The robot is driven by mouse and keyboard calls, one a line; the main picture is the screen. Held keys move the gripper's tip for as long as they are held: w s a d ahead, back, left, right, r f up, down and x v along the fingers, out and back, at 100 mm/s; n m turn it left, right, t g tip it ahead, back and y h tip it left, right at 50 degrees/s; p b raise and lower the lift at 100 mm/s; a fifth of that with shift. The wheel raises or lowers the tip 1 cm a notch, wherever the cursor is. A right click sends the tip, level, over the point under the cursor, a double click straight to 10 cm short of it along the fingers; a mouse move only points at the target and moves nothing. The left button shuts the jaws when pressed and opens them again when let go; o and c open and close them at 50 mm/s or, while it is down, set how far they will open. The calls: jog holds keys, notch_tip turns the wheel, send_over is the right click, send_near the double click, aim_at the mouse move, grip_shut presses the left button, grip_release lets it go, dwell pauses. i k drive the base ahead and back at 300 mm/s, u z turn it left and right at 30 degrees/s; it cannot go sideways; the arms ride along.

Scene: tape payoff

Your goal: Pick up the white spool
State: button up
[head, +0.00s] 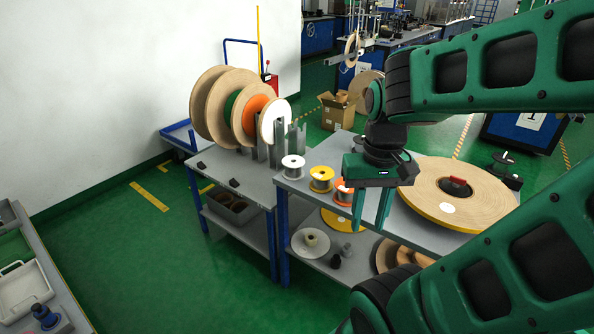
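A small white spool (293,167) stands upright on the near left corner of the grey table top, left of a yellow spool (321,179) and an orange spool (343,191). My gripper (370,226) is to the right of the white spool, pointing down. Its two green fingers are apart with nothing seen between them. It partly covers the orange spool. Whether its fingertips are above the table or in front of its edge cannot be told.
A large tan reel (458,194) lies flat on the table's right. A left bench holds upright reels (228,108) and grey posts (260,140). A larger white reel (310,243) lies on the lower shelf. Green floor (190,270) is clear in front of the bench.

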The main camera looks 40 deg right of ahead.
aim_at(292, 172)
jog(key=z, duration=0.1)
jog(key=i, duration=1)
jog(key=u, duration=0.1)
